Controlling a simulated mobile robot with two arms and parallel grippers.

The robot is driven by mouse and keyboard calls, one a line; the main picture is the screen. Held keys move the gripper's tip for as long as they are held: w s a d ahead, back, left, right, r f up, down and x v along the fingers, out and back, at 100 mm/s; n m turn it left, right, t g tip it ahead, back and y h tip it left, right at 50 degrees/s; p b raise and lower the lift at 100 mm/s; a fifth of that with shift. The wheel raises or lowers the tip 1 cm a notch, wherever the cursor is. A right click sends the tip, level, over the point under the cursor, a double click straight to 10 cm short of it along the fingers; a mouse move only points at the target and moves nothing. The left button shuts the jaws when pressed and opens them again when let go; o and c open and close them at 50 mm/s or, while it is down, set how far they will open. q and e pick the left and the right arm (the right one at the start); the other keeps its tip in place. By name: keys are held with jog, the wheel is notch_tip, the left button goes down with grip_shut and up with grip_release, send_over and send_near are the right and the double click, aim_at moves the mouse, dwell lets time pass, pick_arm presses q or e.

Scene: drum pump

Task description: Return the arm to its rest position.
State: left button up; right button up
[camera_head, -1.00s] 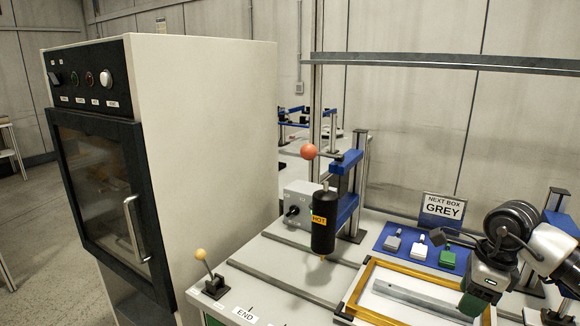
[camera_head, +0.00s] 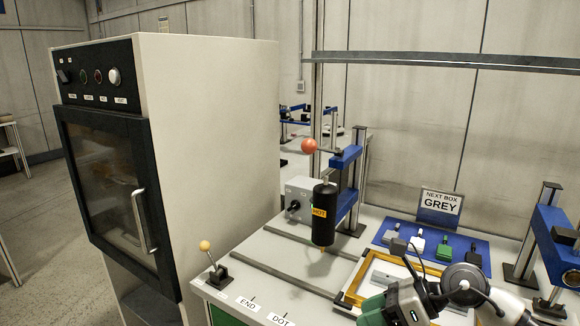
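My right arm comes in from the lower right. Its gripper (camera_head: 370,311), with green fingertips, is low in the picture, in front of the near part of the yellow-edged frame (camera_head: 352,283). The fingers are seen from behind and partly cut off by the picture's lower edge, so I cannot tell whether they are apart or hold anything. My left gripper is not in view.
A black cylinder marked HOT (camera_head: 324,222) hangs on a blue stand. A ball-topped lever (camera_head: 212,262) stands at the table's left corner. Small blocks sit on a blue mat (camera_head: 468,243) before the GREY sign (camera_head: 440,205). A tall cabinet (camera_head: 215,130) stands left. Another blue stand (camera_head: 560,240) is right.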

jog(key=s+a+r+m+t+y, duration=0.2)
jog(key=a+r+m+t+y, duration=0.3)
jog(key=a+m+y, duration=0.2)
jog(key=s+d+f+m+t+h, duration=0.1)
jog(key=d+f+m+t+h, duration=0.25)
jog(key=m+h, duration=0.45)
jog(key=d+f+m+t+h, duration=0.3)
jog(key=d+m, duration=0.1)
jog(key=m, duration=0.8)
jog(key=s+d+f+m+t+h, duration=0.1)
jog(key=d+f+m+t+h, duration=0.4)
jog(key=m, duration=0.6)
jog(key=s+f+m+g+h, duration=0.1)
jog(key=s+f+m+g, duration=0.3)
jog(key=s+f+g, duration=0.55)
jog(key=s+f+m+g+h, duration=0.1)
jog(key=s+f+m+g, duration=0.4)
jog(key=s, duration=0.7)
notch_tip(320, 180, down, 25)
jog(key=n+g, duration=0.2)
jog(key=s+d+f, duration=0.1)
jog(key=s+f, duration=0.7)
jog(key=s+d+f+g, duration=0.1)
jog(key=s+d+f, duration=0.1)
jog(key=s+f, duration=0.5)
jog(key=shift+s+d+f, duration=0.25)
jog(key=shift+s+f, duration=0.15)
jog(key=shift+s, duration=0.45)
